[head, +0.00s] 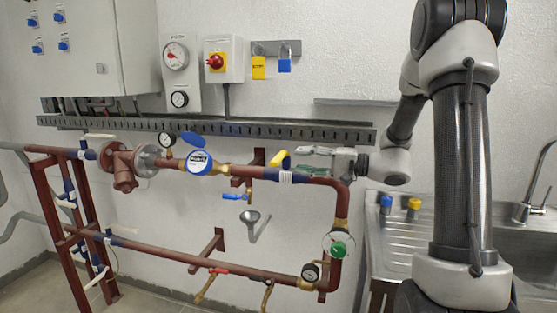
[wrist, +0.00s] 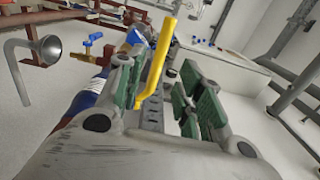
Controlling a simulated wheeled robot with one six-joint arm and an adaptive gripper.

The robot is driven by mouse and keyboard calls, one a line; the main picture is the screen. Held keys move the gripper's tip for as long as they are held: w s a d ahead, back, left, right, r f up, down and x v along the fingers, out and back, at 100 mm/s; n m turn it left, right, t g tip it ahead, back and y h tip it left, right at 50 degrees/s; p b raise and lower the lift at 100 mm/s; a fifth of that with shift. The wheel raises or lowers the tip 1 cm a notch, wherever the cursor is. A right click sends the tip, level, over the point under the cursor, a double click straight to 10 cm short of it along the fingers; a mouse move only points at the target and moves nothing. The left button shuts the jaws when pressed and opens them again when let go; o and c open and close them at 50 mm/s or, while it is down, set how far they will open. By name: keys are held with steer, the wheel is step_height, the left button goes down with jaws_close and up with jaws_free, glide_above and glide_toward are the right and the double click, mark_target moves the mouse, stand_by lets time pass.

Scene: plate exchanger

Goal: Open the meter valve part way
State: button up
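A yellow lever handle (head: 279,158) stands on the red pipe to the right of the round blue-and-white meter (head: 200,161). I take it for the meter valve. In the wrist view the yellow lever (wrist: 158,62) rises between the two green-padded fingers of my gripper (wrist: 163,80), closer to the left finger. My gripper (head: 318,152) comes in from the right in the head view, just right of the lever. The fingers are apart with a clear gap at the right pad. I cannot tell whether the left pad touches the lever. The valve body is mostly hidden.
A blue-handled valve (head: 234,197) and a grey funnel (head: 254,222) are below the pipe. A grey slotted cable tray (head: 220,128) runs along the wall behind. A steel sink (head: 480,220) stands at right.

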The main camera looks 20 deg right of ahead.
mark_target(283, 159)
steer(key=x, duration=0.7)
steer(key=shift+w+a, duration=0.1)
steer(key=shift+a, duration=0.2)
jaws_close()
